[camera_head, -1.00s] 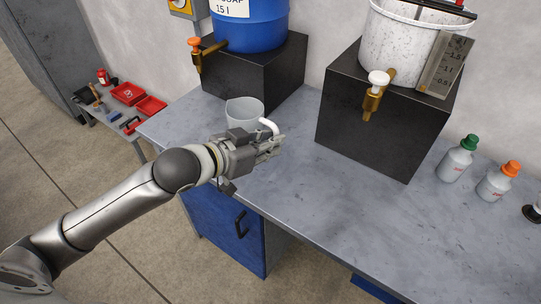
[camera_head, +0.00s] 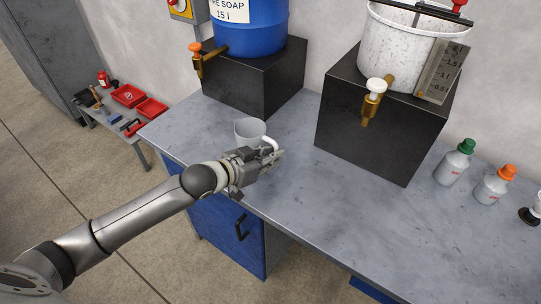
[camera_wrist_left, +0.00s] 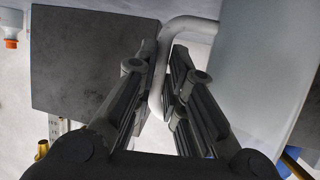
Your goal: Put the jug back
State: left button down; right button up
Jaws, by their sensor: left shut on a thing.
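The jug (camera_head: 250,130) is a pale, translucent vessel with a white handle, seen in the head view near the table's left part, in front of the left black block. My left gripper (camera_head: 275,157) is at the jug's handle side and partly hides the jug's lower part. In the left wrist view the two fingers (camera_wrist_left: 164,100) are shut on the white handle (camera_wrist_left: 160,88), and the jug's body (camera_wrist_left: 262,70) fills the right side. I cannot tell whether the jug's base touches the table. My right gripper is not in view.
A blue soap barrel (camera_head: 247,30) with a tap stands on a black block (camera_head: 262,85). A white speckled bucket (camera_head: 405,50) with a tap (camera_head: 371,105) stands on another block (camera_head: 375,145). Two bottles (camera_head: 454,163) (camera_head: 493,187) stand right. The grey table (camera_head: 330,215) is clear in front.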

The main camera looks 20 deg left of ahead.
pick_arm(q)
jog(key=shift+f, duration=0.15)
jog(key=c, duration=1.5)
grip_release()
jog(key=shift+s+r, duration=0.1)
jog(key=shift+r, duration=0.1)
jog(key=b+v, duration=0.1)
jog(key=v, duration=1)
jog(key=shift+s+a+r, duration=0.15)
jog(key=shift+s+a, duration=0.05)
jog(key=shift+s, duration=0.1)
